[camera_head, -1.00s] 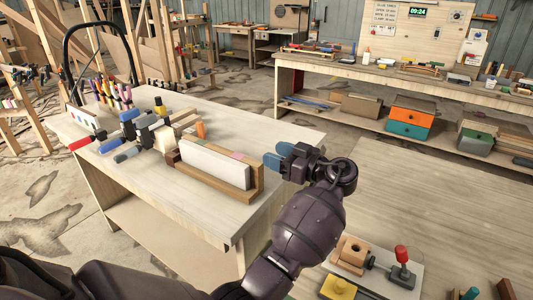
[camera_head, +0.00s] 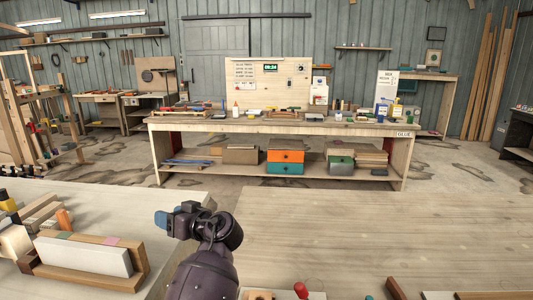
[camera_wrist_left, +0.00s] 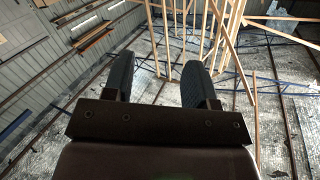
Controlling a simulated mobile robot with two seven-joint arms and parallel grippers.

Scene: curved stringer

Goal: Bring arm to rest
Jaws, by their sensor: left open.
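My left gripper (camera_head: 163,220) is raised at the lower middle of the head view, between the pale table at left and the wide wooden bench top at right. Its blue fingertips point left. In the left wrist view my left gripper (camera_wrist_left: 157,80) has its two dark fingers spread well apart with nothing between them. Behind them are wall panels, upright timbers and the floor. My right gripper is in neither view.
A wooden holder with a white block (camera_head: 85,257) stands on the left table (camera_head: 160,192). The wooden bench top (camera_head: 400,230) is mostly bare, with a red-knobbed piece (camera_head: 301,290) at its front edge. A long workbench (camera_head: 280,125) with an orange and teal drawer box (camera_head: 285,161) stands behind.

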